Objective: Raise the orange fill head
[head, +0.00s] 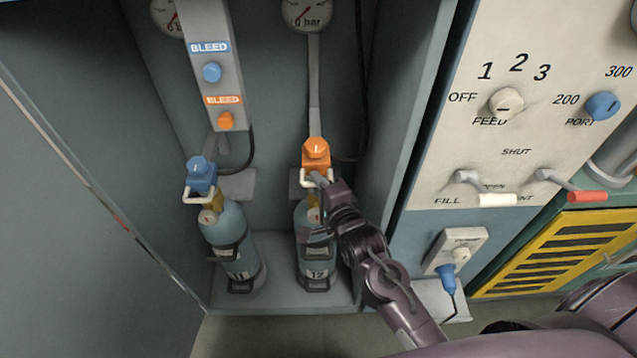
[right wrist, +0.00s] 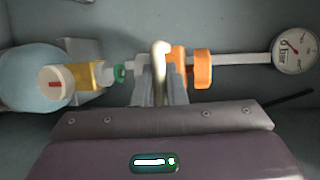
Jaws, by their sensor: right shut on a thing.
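The orange fill head (head: 316,154) hangs on a grey vertical strip above the right cylinder, number 12 (head: 317,262), in the cabinet. It also shows in the right wrist view (right wrist: 202,70), with a cream handle bar (right wrist: 160,58) beside it. My right gripper (head: 318,178) reaches in from the lower right. Its fingers (right wrist: 160,82) are shut on the cream handle bar of the fill head. The cylinder's brass valve (right wrist: 88,77) with a green ring lies just below the head; whether they touch is hard to tell. My left gripper is not in view.
A blue fill head (head: 201,174) sits over the left cylinder, number 11 (head: 232,244). A bleed panel (head: 216,75) with blue and orange knobs is at the upper left. The cabinet's right wall (head: 405,110) and control panel (head: 540,130) stand close to my right arm.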

